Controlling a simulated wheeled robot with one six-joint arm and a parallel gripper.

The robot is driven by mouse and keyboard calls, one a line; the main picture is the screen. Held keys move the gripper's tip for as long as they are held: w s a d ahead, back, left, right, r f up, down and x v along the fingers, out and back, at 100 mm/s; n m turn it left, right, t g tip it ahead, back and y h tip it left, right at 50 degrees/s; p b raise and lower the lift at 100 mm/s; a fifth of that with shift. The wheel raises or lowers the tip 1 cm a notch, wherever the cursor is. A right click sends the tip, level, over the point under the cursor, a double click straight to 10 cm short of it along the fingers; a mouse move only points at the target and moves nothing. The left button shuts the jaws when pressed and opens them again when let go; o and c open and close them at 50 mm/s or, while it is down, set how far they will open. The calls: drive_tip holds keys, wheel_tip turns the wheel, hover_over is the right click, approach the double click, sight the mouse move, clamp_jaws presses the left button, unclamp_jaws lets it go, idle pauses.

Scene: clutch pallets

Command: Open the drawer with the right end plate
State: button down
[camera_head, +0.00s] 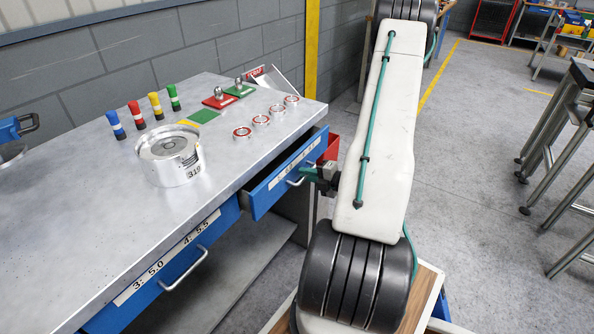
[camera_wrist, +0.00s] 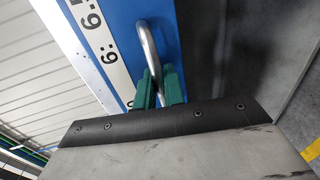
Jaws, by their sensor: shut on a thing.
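The blue drawer (camera_head: 262,199) at the right end of the workbench stands partly open, with its dark inside showing. It has a white label strip (camera_head: 295,163) and a metal bar handle (camera_wrist: 147,45). In the wrist view the label shows "6: 6." and the rest is cut off. My gripper (camera_wrist: 158,88) has its green fingers shut around the handle; it also shows in the head view (camera_head: 309,174). A second blue drawer (camera_head: 165,275), labelled "3: 5.0 4: 5.5", is closed. A silver cylindrical part (camera_head: 178,172) with a number plate stands on the bench.
On the grey bench (camera_head: 75,210) stand several coloured cylinders (camera_head: 156,105), red and green plates with metal knobs (camera_head: 220,98), and several red-and-silver rings (camera_head: 261,121). A red bin (camera_head: 331,148) is just behind the open drawer. Floor to the right is clear up to metal-framed tables (camera_head: 565,120).

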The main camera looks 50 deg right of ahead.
drive_tip(key=f+v, duration=0.2)
drive_tip(key=v, duration=0.8)
drive_tip(key=s+f+v, duration=0.1)
drive_tip(key=f+v, duration=0.1)
drive_tip(key=v, duration=0.8)
drive_tip(key=shift+s+d, duration=0.15)
drive_tip(key=shift+s, duration=0.05)
drive_tip(key=c, duration=1.6)
unclamp_jaws()
drive_tip(key=shift+c, duration=0.2)
drive_tip(key=shift+s, duration=0.1)
drive_tip(key=v, duration=0.7)
drive_tip(key=shift+s, duration=0.3)
drive_tip(key=shift+d, duration=0.1)
